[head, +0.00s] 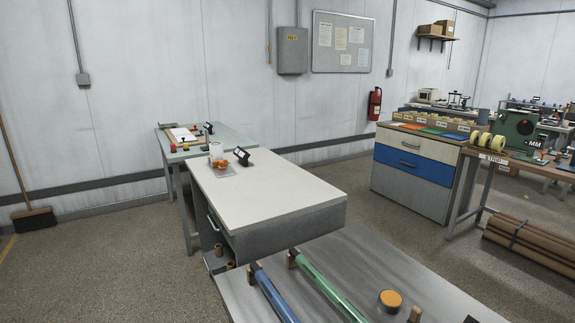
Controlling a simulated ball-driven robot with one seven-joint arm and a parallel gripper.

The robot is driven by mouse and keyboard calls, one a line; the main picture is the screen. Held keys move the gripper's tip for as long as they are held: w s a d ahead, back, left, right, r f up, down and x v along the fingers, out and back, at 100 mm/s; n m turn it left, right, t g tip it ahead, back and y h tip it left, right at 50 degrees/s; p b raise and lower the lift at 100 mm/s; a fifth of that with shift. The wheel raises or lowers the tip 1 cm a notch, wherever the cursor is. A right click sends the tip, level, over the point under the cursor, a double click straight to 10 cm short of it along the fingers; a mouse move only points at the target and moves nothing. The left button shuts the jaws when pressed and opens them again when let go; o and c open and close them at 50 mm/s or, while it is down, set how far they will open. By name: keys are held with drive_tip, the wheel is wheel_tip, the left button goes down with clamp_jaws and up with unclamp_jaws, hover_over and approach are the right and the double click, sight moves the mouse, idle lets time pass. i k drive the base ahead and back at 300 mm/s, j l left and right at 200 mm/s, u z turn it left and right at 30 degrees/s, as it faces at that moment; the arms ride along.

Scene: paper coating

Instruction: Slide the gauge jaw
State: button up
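A dark green upright device (514,127) with a round pale face stands on the wooden bench at the right. A dark plate marked "MM" (545,138) is beside it. This may be the gauge, but it is small and far off, and I cannot make out a jaw. A small black angled stand (242,156) is on the white-topped bench, and I cannot tell what it is. My gripper is not in view.
A grey table (235,294) in front bears a blue roll (272,295), a green roll (325,288) and an orange-topped puck (390,299). Beyond are the white-topped bench (270,195), a drawer cabinet (411,175) and brown rolls (520,245) under the right bench. Open floor (395,225) lies between.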

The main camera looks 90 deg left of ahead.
sight(221, 164)
drive_tip(key=u, duration=3.05)
drive_tip(key=i+j+z, duration=0.4)
drive_tip(key=i+j, duration=0.7)
drive_tip(key=j, duration=0.15)
